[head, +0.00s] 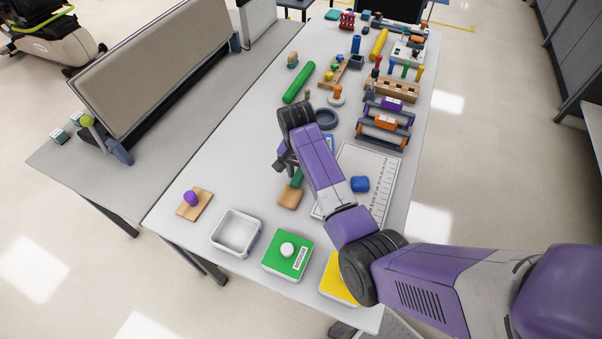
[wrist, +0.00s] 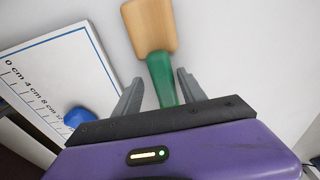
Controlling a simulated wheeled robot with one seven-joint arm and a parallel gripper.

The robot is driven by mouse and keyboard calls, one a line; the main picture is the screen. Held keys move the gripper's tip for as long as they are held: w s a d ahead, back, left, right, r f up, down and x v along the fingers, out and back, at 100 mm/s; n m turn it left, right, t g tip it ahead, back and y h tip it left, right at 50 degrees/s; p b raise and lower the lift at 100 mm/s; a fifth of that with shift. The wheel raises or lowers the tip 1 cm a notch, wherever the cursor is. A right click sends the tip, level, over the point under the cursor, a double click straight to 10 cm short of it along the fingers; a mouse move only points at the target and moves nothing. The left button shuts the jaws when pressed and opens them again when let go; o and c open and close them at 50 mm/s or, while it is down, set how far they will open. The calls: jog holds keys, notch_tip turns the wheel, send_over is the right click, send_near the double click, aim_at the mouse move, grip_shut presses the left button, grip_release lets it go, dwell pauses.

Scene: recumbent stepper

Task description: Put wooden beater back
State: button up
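The wooden beater (head: 289,198) lies on the white table, with a light wooden block head and a green handle. In the wrist view its head (wrist: 150,28) is at the top, and the handle runs down between my fingertips. My gripper (wrist: 158,88) is open, with one grey finger on each side of the green handle and a visible gap to both. In the head view my gripper (head: 285,162) is just behind the beater, partly hidden by my own arm. I cannot tell its height above the handle.
A ruled white board (head: 378,165) with a blue piece (head: 360,184) lies right of the beater. An empty white tray (head: 236,232), a green box (head: 288,258) and a purple-knobbed wooden board (head: 194,203) stand nearer the front. Several toys and racks fill the far end.

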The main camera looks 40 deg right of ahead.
notch_tip(320, 180, up, 12)
jog(key=a, duration=0.1)
jog(key=shift+s+r, duration=0.15)
jog(key=shift+s, duration=0.05)
dwell(0.3)
dwell(0.5)
jog(key=w+d+r+n+t+h, duration=0.2)
jog(key=w+d+r+n+t, duration=0.15)
jog(key=w+t, duration=0.4)
notch_tip(320, 180, up, 2)
jog(key=n+t, duration=0.6)
send_over(299, 177)
jog(key=w+a, duration=0.1)
jog(key=a, duration=0.2)
jog(key=s+a+r+n+y, duration=0.1)
jog(key=s+a, duration=0.3)
jog(key=s, duration=0.7)
jog(key=s+a+r+n+y, duration=0.1)
jog(key=s+a, duration=0.4)
jog(key=s, duration=0.7)
jog(key=s+a+r+n+t+y, duration=0.1)
jog(key=s+a, duration=0.3)
jog(key=s, duration=0.7)
jog(key=shift+s+a+r+n, duration=0.15)
jog(key=shift+s+r+n, duration=0.15)
jog(key=shift+r+n, duration=0.25)
